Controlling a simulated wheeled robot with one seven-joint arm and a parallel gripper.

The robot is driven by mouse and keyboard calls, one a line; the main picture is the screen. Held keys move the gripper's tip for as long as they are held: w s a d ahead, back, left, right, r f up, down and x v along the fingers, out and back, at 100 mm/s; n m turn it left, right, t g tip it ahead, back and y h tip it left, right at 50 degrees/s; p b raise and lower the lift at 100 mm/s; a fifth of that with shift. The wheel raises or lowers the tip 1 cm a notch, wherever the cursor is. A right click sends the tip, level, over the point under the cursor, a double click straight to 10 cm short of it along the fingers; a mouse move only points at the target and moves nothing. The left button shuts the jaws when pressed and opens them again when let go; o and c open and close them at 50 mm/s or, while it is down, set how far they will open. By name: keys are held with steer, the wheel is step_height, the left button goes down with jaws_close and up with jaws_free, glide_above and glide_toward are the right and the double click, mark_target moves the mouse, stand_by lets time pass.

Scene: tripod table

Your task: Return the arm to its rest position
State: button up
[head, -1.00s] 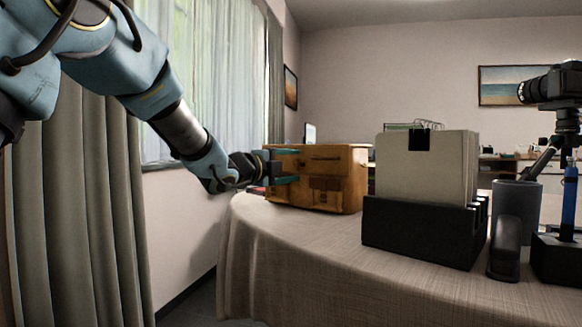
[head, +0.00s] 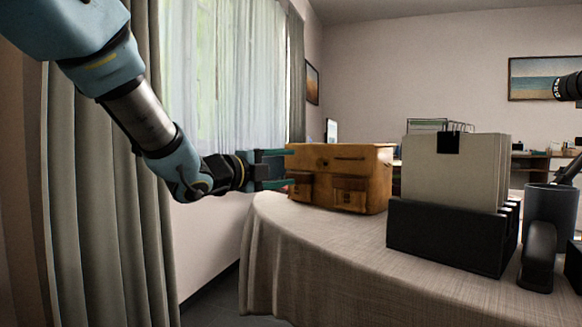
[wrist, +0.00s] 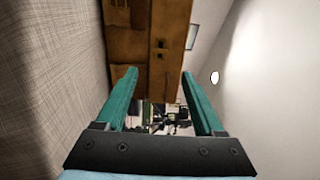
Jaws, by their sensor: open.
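My gripper (head: 278,170) is at the left edge of the table, beside the left end of a wooden box with small drawers (head: 352,157). Its two teal fingers are apart with nothing between them. In the wrist view my gripper (wrist: 162,88) is open, and the wooden box (wrist: 135,65) lies beyond the fingertips. Whether a fingertip touches the box I cannot tell. My arm reaches down from the upper left.
The cloth-covered table (head: 330,245) carries a black file holder (head: 445,235) with pale folders (head: 455,175) and a dark cup (head: 550,212). A curtain (head: 105,200) and window stand at the left. Open space lies left of the table, below the arm.

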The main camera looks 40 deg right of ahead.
stand_by(0.4)
steer(key=w+a+f+n+t+y, duration=0.65)
steer(key=w+a+f+n, duration=0.35)
steer(key=w+a+n, duration=0.4)
steer(key=a+f+n+y, duration=0.3)
steer(key=a+f, duration=0.2)
steer(key=a, duration=0.3)
steer(key=a+f+n+y, duration=0.4)
steer(key=a+f, duration=0.1)
steer(key=a, duration=0.4)
steer(key=s+a+f+n+g+y, duration=0.2)
steer(key=s+a+f+n+g, duration=0.3)
steer(key=s+a, duration=0.35)
steer(key=s+a+f+n+g+y, duration=0.25)
steer(key=s+a+f+n, duration=0.25)
steer(key=s+a+n, duration=0.3)
step_height(320, 180, up, 38)
steer(key=w+p, duration=0.1)
steer(key=p, duration=3.6)
steer(key=shift+w+a+m, duration=0.15)
steer(key=shift+w+m, duration=0.25)
